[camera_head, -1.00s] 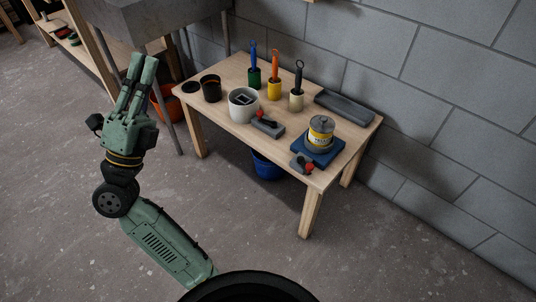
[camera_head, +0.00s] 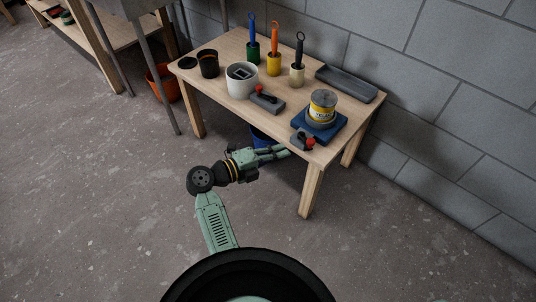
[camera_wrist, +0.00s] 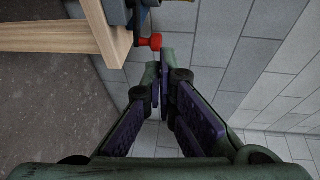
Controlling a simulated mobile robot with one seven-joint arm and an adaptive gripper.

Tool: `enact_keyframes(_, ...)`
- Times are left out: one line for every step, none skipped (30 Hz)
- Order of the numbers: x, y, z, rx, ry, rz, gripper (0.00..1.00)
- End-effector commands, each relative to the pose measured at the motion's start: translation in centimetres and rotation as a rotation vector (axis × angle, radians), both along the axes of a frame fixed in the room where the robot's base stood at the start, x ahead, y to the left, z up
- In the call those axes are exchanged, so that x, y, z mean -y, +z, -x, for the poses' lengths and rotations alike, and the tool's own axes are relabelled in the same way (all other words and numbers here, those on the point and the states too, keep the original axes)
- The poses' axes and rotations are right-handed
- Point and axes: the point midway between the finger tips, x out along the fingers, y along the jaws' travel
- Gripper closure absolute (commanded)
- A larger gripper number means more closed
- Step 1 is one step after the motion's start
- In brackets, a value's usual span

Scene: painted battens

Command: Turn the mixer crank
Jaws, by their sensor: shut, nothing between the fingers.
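The mixer is a blue base (camera_head: 333,133) at the right front of the table, with a yellow-labelled tin (camera_head: 322,106) on top. Its crank is a small grey part with a red knob (camera_head: 310,143) at the table's front edge. In the wrist view a red knob (camera_wrist: 152,41) shows just beyond the fingertips, beside the wooden table edge. My gripper (camera_head: 285,152) is shut and empty, in front of the table and a little left of the crank, apart from it. In the wrist view its fingers (camera_wrist: 164,75) point toward the wall.
The wooden table (camera_head: 222,51) also holds another grey block with a red knob (camera_head: 267,100), a white pot (camera_head: 241,80), a black cup (camera_head: 209,63), brushes in coloured cups and a grey tray (camera_head: 346,83). A blue bucket (camera_head: 261,139) is under it. The floor in front is free.

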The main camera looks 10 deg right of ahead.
Motion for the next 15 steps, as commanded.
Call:
enact_keyframes(1.3, -0.1, -0.3, 0.000, -0.005, 0.000, 1.00)
enact_keyframes(1.9, -0.1, -0.5, 0.000, -0.005, 0.000, 1.00)
enact_keyframes(2.6, -0.3, -0.8, 0.000, -0.005, 0.001, 1.00)
enact_keyframes(3.2, -0.4, -1.0, 0.000, -0.005, 0.001, 1.00)
enact_keyframes(3.7, -0.4, -1.1, 0.000, -0.004, 0.001, 1.00)
enact_keyframes(4.4, -0.5, -1.4, -0.001, -0.004, 0.000, 1.00)
enact_keyframes(4.8, -0.6, -1.5, 0.001, -0.003, 0.001, 1.00)
enact_keyframes(5.2, -0.7, -1.7, 0.001, -0.003, 0.001, 1.00)
enact_keyframes(5.7, -0.7, -1.8, 0.001, -0.003, 0.001, 1.00)
enact_keyframes(6.0, -0.8, -2.0, 0.001, -0.001, 0.002, 1.00)
enact_keyframes(6.3, -0.8, -2.1, 0.002, -0.001, 0.001, 1.00)
enact_keyframes(6.6, -0.9, -2.2, 0.002, -0.001, 0.000, 1.00)
enact_keyframes(6.7, -0.9, -2.3, 0.002, 0.000, 0.000, 1.00)
enact_keyframes(6.8, -1.0, -2.3, 0.002, 0.000, 0.000, 1.00)
enact_keyframes(7.0, -1.0, -2.4, 0.002, 0.001, -0.001, 1.00)
